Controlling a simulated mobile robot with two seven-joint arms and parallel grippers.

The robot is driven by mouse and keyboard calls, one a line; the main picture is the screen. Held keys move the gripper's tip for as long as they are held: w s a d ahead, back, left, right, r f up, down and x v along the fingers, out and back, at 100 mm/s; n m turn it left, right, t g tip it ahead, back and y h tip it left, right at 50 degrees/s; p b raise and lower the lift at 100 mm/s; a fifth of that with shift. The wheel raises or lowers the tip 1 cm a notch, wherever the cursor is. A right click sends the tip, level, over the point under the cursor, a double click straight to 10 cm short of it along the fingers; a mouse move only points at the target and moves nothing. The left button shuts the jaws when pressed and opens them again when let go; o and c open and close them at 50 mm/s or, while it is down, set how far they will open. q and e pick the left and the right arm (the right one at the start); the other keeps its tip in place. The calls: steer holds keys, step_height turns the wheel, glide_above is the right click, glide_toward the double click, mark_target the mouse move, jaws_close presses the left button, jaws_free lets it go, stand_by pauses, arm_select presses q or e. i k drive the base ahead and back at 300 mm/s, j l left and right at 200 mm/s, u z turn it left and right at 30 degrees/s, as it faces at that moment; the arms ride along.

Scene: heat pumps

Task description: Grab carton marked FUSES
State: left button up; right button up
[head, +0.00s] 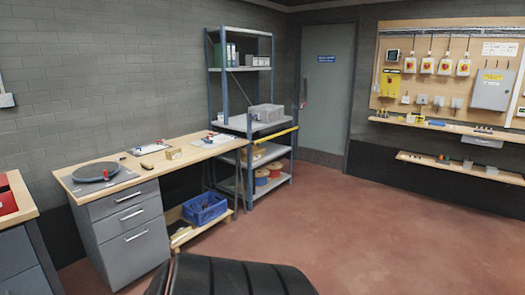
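No carton with a readable FUSES marking shows in the head view. A small tan box (173,154) sits on the wooden workbench (130,172); any print on it is too small to read. A light brown object (256,153), perhaps a carton, lies on a lower level of the blue metal shelf (285,127), partly hidden by the shelf's parts. Small grey boxes (257,61) stand on an upper shelf level. Neither of my grippers is in view.
A grey drawer unit (128,222) supports the bench's left end. A blue crate (205,209) sits low under the bench. A pegboard (440,65) hangs at right. The red floor (350,225) is clear.

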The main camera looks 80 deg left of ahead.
mark_target(173, 153)
steer(key=j+u, duration=0.1)
steer(key=u, duration=0.35)
steer(key=j+u, duration=0.15)
steer(key=u, duration=0.25)
steer(key=j+u, duration=0.1)
steer(key=u, duration=0.35)
steer(key=i+j+u, duration=0.1)
steer(key=u, duration=0.35)
steer(key=i+j+u, duration=0.2)
steer(key=u, duration=0.2)
steer(key=i+j+u, duration=0.25)
steer(key=u, duration=0.15)
steer(key=i+j+u, duration=0.15)
steer(key=i+u, duration=0.4)
steer(key=u, duration=0.25)
steer(key=i+l, duration=0.1)
steer(key=i, duration=0.65)
